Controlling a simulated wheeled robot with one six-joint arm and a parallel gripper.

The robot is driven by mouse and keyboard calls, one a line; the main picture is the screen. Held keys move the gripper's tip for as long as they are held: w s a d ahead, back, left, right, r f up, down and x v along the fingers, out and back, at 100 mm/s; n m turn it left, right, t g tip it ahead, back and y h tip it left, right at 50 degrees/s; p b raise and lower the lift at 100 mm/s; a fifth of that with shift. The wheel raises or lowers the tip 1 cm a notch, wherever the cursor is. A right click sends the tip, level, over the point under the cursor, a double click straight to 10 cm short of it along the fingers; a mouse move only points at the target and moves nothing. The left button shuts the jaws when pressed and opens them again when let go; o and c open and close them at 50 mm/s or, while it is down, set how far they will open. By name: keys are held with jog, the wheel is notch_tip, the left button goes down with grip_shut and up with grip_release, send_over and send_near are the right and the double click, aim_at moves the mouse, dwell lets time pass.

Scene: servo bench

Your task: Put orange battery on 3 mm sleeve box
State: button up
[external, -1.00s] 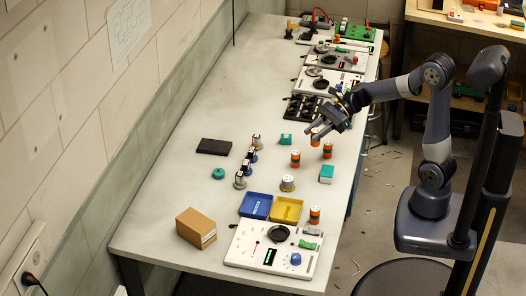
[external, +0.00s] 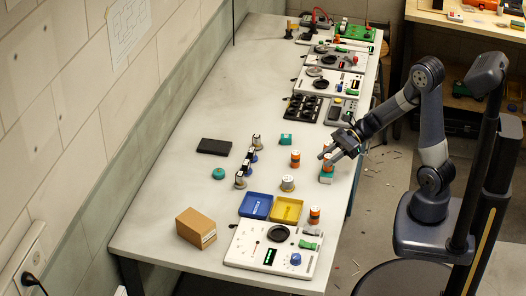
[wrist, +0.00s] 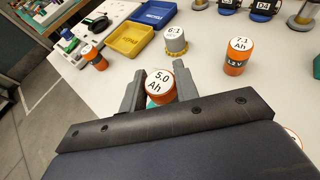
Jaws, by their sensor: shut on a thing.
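My gripper (external: 332,156) is shut on an orange battery (wrist: 160,88) with a white top marked 5.0 Ah. In the external view the held battery (external: 327,167) is upright, directly over a small teal-and-white box (external: 326,179) near the bench's right edge. In the wrist view a sliver of teal (wrist: 151,103) shows just below the battery. I cannot tell whether battery and box touch. The box's label cannot be read. Another teal box (external: 286,140) lies farther left.
Other orange batteries stand nearby, one marked 7.1 Ah (wrist: 236,60) and one by the trays (external: 314,215). A grey cylinder (external: 287,184), a blue tray (external: 256,205) and a yellow tray (external: 287,209) are in front.

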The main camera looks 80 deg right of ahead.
jog(key=shift+f, duration=0.2)
jog(key=o, duration=1)
jog(key=shift+o, duration=0.2)
jog(key=shift+r, duration=0.3)
jog(key=v, duration=1.2)
jog(key=shift+p, duration=0.35)
jog(key=shift+f, duration=0.1)
